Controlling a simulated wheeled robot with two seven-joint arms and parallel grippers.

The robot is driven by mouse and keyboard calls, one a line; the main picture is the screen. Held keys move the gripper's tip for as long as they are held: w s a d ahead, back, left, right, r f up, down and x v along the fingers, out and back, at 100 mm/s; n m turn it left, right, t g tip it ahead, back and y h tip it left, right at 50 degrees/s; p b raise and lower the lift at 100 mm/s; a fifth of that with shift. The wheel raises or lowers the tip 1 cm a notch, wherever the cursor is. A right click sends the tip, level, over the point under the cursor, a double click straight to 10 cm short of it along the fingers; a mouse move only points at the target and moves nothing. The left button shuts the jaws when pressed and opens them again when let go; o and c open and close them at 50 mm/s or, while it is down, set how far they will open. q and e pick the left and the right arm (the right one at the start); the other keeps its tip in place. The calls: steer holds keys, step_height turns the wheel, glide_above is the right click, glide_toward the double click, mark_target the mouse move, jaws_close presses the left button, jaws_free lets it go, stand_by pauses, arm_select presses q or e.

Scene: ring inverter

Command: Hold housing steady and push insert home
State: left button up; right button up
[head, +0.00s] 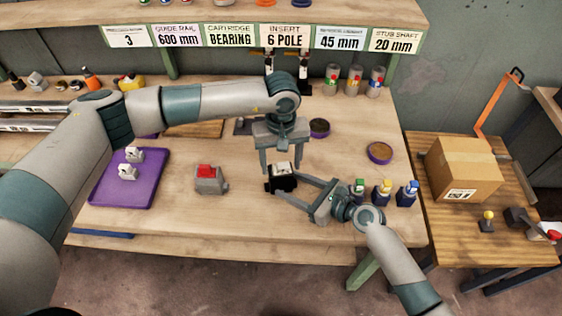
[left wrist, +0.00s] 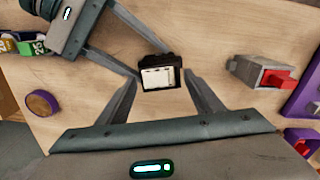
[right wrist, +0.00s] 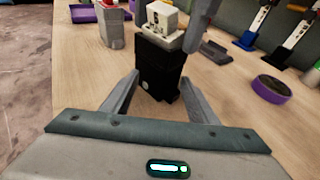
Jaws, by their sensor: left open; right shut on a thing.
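A black housing (head: 283,185) stands upright on the bench, with a white insert (head: 281,168) in its top. In the right wrist view the insert (right wrist: 162,24) stands proud of the black housing (right wrist: 158,68); how deep it sits is hidden. My right gripper (right wrist: 160,80) is shut on the housing from the side, one finger on each side. My left gripper (head: 281,171) points down over the housing, open, its fingers apart on either side of the insert. The left wrist view shows the white insert face (left wrist: 160,78) between the spread fingertips.
A grey block with a red top (head: 208,181) stands to the left. A purple tray (head: 106,193) holds white inserts. Purple round dishes (head: 379,152) lie behind. The bench front is clear.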

mark_target(283, 163)
arm_select(q)
step_height(283, 163, up, 12)
stand_by(0.6)
steer(key=shift+s, duration=0.1)
stand_by(0.4)
steer(key=shift+d+f, duration=0.1)
steer(key=shift+f, duration=0.1)
steer(key=c, duration=0.9)
steer(key=shift+s+d+f+m, duration=0.2)
steer(key=shift+f+m, duration=0.2)
steer(key=shift+m, duration=0.2)
jaws_close()
steer(key=shift+f, duration=0.15)
steer(key=shift+f, duration=2.85)
